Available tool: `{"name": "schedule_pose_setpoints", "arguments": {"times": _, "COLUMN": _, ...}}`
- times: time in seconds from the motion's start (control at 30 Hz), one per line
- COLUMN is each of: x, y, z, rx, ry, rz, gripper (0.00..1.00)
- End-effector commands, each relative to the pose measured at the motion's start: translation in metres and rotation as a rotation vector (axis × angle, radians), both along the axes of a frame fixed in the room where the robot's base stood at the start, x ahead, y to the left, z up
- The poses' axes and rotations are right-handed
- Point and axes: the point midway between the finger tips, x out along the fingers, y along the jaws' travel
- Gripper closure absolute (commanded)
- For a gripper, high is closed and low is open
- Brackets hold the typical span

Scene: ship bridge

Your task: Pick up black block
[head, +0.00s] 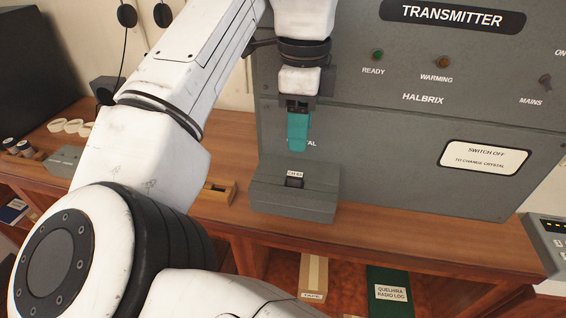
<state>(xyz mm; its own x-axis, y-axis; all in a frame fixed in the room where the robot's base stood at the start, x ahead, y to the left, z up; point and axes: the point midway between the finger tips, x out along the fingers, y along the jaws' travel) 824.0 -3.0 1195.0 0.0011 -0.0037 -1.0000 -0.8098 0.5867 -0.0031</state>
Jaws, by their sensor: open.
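A small black block (294,182) sits in the top of a grey box (305,205) that stands on the wooden shelf against the transmitter panel. A white label lies at the block's upper edge; its writing is too small to read surely. My gripper (298,145), with teal fingers, points down above the block and is apart from it in the picture. It is open and I see nothing held in it. The fingers overlap from this angle, so the gap between them is hidden.
The grey transmitter panel (390,160) rises directly behind my gripper. A small wooden holder (217,192) stands left of the box. My arm covers much of the left shelf. A grey device (65,160) and white rings (75,126) lie farther left. The wooden shelf (400,228) right of the box is clear.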

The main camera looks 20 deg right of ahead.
Motion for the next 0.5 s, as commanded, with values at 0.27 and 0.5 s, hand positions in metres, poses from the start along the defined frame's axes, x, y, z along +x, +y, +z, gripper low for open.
{"name": "schedule_pose_setpoints", "arguments": {"times": 0.27, "x": -0.001, "y": 0.003, "z": -0.031, "rx": 0.005, "ry": 0.006, "rz": -0.002, "gripper": 0.53}}
{"name": "schedule_pose_setpoints", "arguments": {"times": 0.5, "x": 0.000, "y": 0.002, "z": -0.054, "rx": 0.004, "ry": 0.004, "rz": -0.001, "gripper": 0.53}}
